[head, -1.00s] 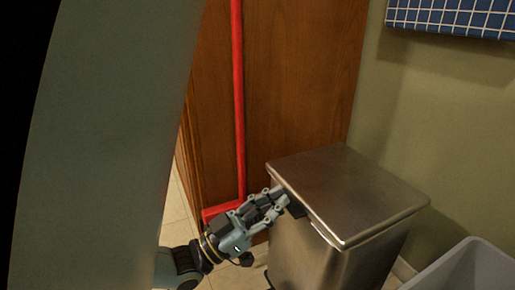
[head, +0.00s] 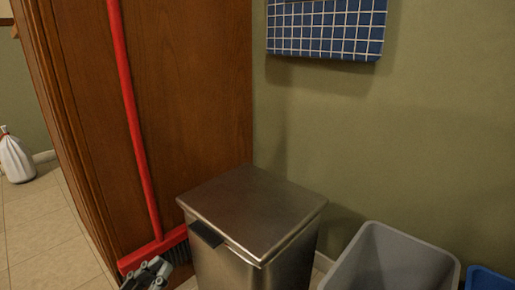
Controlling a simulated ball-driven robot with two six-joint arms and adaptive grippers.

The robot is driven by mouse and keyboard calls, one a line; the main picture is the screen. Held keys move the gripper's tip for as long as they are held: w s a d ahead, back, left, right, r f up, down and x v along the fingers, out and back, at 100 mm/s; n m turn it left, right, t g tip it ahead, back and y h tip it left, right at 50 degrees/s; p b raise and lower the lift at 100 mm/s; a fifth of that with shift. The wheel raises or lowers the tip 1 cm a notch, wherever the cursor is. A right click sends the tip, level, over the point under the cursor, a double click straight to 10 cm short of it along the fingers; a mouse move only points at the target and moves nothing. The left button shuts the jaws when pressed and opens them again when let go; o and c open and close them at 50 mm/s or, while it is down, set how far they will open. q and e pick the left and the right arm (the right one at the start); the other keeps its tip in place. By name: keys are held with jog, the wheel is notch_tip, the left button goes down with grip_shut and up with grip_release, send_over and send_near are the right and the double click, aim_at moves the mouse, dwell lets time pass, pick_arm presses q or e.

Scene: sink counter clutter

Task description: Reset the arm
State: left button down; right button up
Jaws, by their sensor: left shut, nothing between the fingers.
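My left gripper (head: 153,268) shows only in part at the bottom edge of the head view, left of the steel bin (head: 253,205). It is shut and holds nothing. It is low in front of the red broom's head, left of the bin and apart from its black front tab (head: 206,234). The rest of the left arm is cut off below the picture. The bin's lid is closed. My right gripper is not in view.
A red broom (head: 134,130) leans against the brown wooden panel (head: 190,85). A grey open bin (head: 385,262) and a blue container (head: 487,280) stand at right. A white bag (head: 15,160) sits far left. Tiled floor (head: 55,225) is clear at left.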

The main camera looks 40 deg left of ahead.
pick_arm(q)
jog(key=w+d+n+g+y, duration=0.1)
jog(key=w+d+g, duration=0.4)
jog(key=d+g, duration=0.5)
jog(key=s+d+f+m+g+y+p, duration=0.1)
jog(key=s+d+g, duration=0.1)
jog(key=s+g, duration=0.7)
jog(key=s+a+f+g+p, duration=0.1)
jog(key=s+a+f+p, duration=0.2)
jog(key=s+f+p, duration=0.75)
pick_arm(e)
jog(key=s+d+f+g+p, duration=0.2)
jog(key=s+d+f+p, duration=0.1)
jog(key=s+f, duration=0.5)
pick_arm(q)
jog(key=s+a+g+p, duration=0.2)
jog(key=s+p, duration=0.9)
jog(key=s, duration=0.2)
jog(key=shift+s+a+f+n+g+y, duration=0.2)
jog(key=shift+n+g+y, duration=0.1)
jog(key=shift+g+y, duration=0.1)
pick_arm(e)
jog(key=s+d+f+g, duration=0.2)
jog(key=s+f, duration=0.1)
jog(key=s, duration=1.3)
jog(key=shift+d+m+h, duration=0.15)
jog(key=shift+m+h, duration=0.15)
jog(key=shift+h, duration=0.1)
